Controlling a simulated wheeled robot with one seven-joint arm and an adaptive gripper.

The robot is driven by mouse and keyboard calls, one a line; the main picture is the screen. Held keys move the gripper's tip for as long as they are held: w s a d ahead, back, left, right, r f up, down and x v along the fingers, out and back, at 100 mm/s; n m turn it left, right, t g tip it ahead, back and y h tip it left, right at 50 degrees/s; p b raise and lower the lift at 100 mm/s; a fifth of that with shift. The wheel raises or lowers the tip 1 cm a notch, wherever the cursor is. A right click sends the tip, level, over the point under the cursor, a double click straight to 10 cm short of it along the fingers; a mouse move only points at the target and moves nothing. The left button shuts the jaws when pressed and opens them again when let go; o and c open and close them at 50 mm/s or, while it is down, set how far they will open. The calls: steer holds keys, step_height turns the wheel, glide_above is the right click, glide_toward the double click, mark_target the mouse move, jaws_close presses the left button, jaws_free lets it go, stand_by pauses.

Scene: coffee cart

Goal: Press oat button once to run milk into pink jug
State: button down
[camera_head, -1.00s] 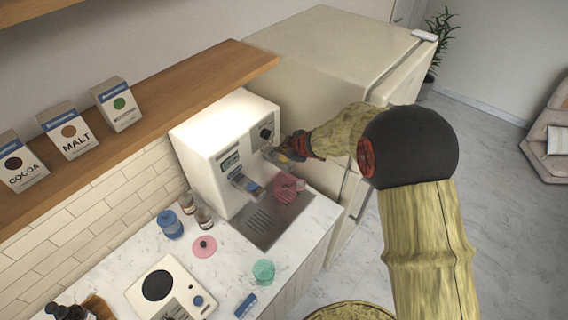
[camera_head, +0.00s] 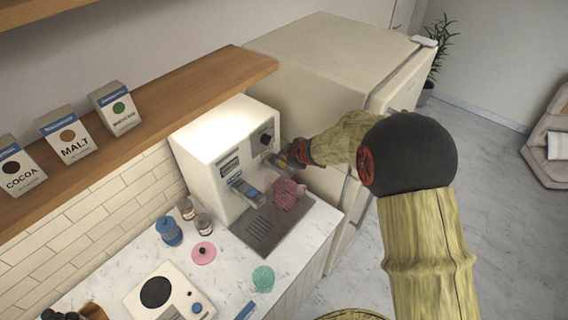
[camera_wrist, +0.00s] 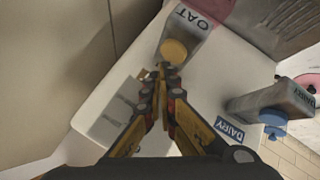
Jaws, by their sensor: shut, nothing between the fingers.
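The white machine (camera_head: 215,147) stands on the counter. In the wrist view the grey OAT spout (camera_wrist: 187,28) has a round yellow button (camera_wrist: 174,51). My gripper (camera_wrist: 164,72) is shut and empty, its fingertips at the lower edge of the yellow button; I cannot tell whether they touch it. In the head view my gripper (camera_head: 284,161) is at the machine's right front, partly hiding the oat spout. The pink jug (camera_head: 288,194) stands below it on the drip tray (camera_head: 262,232). In the wrist view the jug (camera_wrist: 214,9) is cut off by the top edge.
The DAIRY spout (camera_wrist: 268,98) with its blue button (camera_wrist: 273,117) is beside the oat one. A tall fridge (camera_head: 320,75) stands close behind my gripper.

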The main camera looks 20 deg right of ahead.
steer(key=shift+f, duration=0.1)
stand_by(0.5)
steer(key=shift+f, duration=0.35)
steer(key=shift+f+b, duration=0.55)
steer(key=shift+b, duration=0.1)
stand_by(0.6)
steer(key=shift+r, duration=0.2)
steer(key=shift+r+p, duration=0.8)
steer(key=shift+p, duration=0.25)
steer(key=shift+r, duration=0.1)
step_height(320, 180, up, 5)
steer(key=p, duration=0.5)
stand_by(0.4)
